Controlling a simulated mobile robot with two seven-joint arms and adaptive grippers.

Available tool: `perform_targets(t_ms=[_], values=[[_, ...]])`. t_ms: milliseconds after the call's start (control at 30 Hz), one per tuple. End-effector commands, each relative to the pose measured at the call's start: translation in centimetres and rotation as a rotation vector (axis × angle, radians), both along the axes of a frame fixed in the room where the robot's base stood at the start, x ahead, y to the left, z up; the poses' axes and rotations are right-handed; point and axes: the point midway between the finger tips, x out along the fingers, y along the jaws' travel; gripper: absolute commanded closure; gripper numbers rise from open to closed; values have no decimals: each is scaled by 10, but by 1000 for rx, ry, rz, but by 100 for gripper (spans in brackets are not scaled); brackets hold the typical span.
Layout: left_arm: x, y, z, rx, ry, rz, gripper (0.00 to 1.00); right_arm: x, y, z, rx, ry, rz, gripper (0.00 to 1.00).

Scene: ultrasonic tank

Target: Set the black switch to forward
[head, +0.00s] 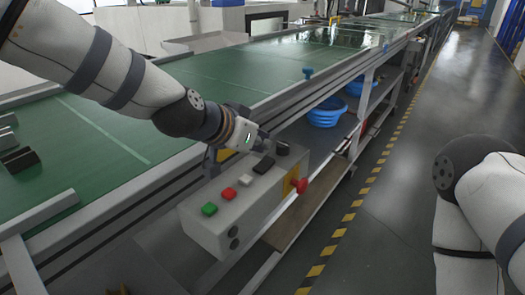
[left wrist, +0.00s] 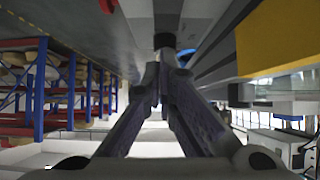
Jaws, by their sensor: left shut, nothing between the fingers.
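A grey control box (head: 225,228) is fixed to the side of the conveyor in the head view. Its top carries a green button (head: 209,209), a red button (head: 228,193), a white button (head: 245,180), a black square button (head: 263,165) and a round black switch (head: 282,148) at the far end. My left gripper (head: 264,141) is shut and empty, close to the black switch. In the left wrist view, the shut fingertips (left wrist: 160,78) point at a black knob (left wrist: 163,41). Contact and the switch's setting cannot be told. My right gripper is out of view.
A red mushroom button (head: 300,185) on a yellow plate sticks out of the box's side. The green conveyor belt (head: 230,75) runs behind. Blue baskets (head: 327,112) sit on the shelf below. The floor aisle (head: 410,150) at right is clear.

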Motion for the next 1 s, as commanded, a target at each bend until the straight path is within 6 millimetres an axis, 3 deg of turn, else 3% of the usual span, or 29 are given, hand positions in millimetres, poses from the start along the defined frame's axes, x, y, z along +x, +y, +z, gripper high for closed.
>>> perform_targets(t_ms=[33, 400, 1000], values=[[-8, 7, 18, -2, -17, 1, 100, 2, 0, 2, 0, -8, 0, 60], [-56, 41, 56, -2, -7, 1, 100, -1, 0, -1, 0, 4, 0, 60], [-63, 42, 65, -21, -17, 1, 100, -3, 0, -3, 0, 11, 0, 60]])
